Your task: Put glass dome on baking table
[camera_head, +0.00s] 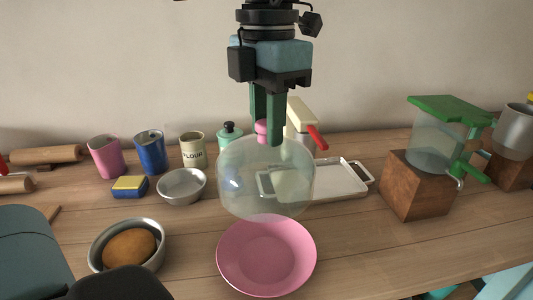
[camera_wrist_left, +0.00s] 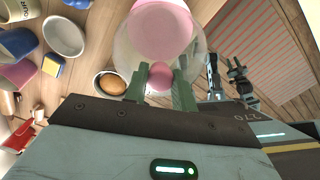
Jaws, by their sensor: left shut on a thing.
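The glass dome (camera_head: 265,185) is clear with a pink knob on top. My left gripper (camera_head: 267,130) comes down from above in the head view and is shut on that knob. The dome hangs upright over the table (camera_head: 375,240), partly in front of a pink plate (camera_head: 266,256). I cannot tell whether its rim touches anything. In the left wrist view the pink knob (camera_wrist_left: 160,76) sits between the fingertips (camera_wrist_left: 160,90), with the dome (camera_wrist_left: 200,45) and the pink plate (camera_wrist_left: 160,32) beyond. My right gripper is not clearly seen.
A silver bowl with a brown loaf (camera_head: 129,246) stands left of the plate. An empty silver bowl (camera_head: 182,186), a sponge (camera_head: 130,187) and canisters (camera_head: 193,149) stand behind. A white tray (camera_head: 340,178) lies behind the dome. A green-topped dispenser on a wooden block (camera_head: 416,190) stands right.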

